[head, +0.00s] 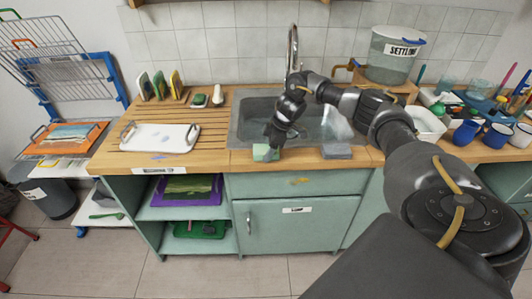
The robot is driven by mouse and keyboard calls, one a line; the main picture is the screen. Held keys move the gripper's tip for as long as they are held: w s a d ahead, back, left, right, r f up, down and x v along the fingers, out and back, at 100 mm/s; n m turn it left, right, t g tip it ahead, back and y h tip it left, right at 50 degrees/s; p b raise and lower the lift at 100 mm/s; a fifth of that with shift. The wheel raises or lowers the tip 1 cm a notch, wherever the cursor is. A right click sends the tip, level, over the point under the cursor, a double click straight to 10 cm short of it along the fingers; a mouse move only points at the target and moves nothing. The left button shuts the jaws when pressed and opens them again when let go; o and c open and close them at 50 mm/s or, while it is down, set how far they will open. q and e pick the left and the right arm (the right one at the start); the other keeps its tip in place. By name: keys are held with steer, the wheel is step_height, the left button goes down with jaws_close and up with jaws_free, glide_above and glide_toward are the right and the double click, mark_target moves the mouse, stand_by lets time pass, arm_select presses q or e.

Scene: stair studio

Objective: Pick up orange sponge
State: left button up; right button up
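I cannot make out a clearly orange sponge. A pale green sponge-like block (265,152) lies at the front edge of the wooden counter (222,158). A grey block (337,151) lies to its right, before the sink (245,126). My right arm reaches in from the right over the sink. My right gripper (272,140) points down just above or at the green block, partly covering it; whether it touches the block or how far its fingers are apart is too small to tell. My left gripper is out of view.
A white tray (160,138) lies on the counter's left. Behind it stand upright boards or pads in a rack (160,86). The tap (292,48) rises behind the sink. A clear tank (393,56) stands back right; blue mugs (467,132) and other items crowd the right.

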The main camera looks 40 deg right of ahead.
mark_target(263, 149)
steer(key=c, duration=0.5)
steer(key=shift+r+b, duration=0.3)
steer(key=shift+b, duration=0.1)
step_height(263, 149, up, 3)
steer(key=shift+w+f+b, duration=0.1)
steer(key=shift+f+b, duration=0.05)
steer(key=shift+b, duration=0.5)
steer(key=s+a+r, duration=0.6)
steer(key=a, duration=0.1)
steer(key=s+a+r, duration=0.2)
steer(key=a+r, duration=0.2)
steer(key=shift+s+r, duration=0.1)
steer(key=shift+s, duration=0.3)
